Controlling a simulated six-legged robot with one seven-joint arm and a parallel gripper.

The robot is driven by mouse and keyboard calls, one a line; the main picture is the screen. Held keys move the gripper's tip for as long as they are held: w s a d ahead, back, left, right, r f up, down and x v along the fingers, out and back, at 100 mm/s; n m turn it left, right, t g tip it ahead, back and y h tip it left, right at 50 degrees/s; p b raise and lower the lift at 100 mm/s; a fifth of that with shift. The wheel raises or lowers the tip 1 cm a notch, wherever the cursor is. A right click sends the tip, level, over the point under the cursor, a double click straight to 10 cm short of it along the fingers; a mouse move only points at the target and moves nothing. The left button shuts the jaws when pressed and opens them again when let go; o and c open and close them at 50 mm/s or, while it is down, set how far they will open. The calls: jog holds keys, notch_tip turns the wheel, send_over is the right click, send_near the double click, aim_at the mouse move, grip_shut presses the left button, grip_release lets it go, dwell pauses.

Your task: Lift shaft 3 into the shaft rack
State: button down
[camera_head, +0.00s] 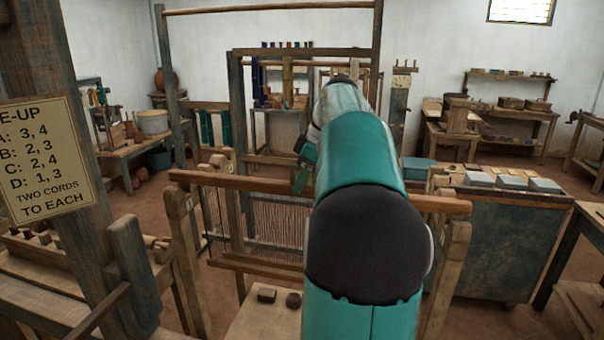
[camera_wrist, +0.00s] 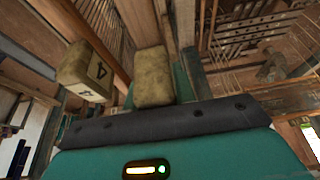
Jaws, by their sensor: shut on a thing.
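In the wrist view, a pale wooden block (camera_wrist: 153,78) sits right in front of my gripper's dark palm, against a teal finger. My gripper is shut on it. Its visible face shows no number, so I cannot tell that it belongs to shaft 3. A similar block marked 4 (camera_wrist: 86,72) stands apart to its left. In the head view my gripper (camera_head: 301,181) is small and partly hidden by my teal arm, beside the upright loom frame (camera_head: 237,140). Which frame is the shaft rack I cannot tell.
A wooden beam (camera_head: 240,183) with hanging threads crosses in front of the loom. A post with a tie-up sign (camera_head: 42,157) stands at the near left. A chest (camera_head: 500,240) with grey blocks on top stands at the right. Bare floor (camera_head: 560,175) shows beyond it.

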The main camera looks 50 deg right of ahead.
aim_at(302, 196)
jog(key=shift+w+f, duration=0.1)
jog(key=shift+f, duration=1.8)
jog(key=c, duration=1.1)
grip_release()
jog(key=shift+o, duration=0.2)
jog(key=v, duration=1.4)
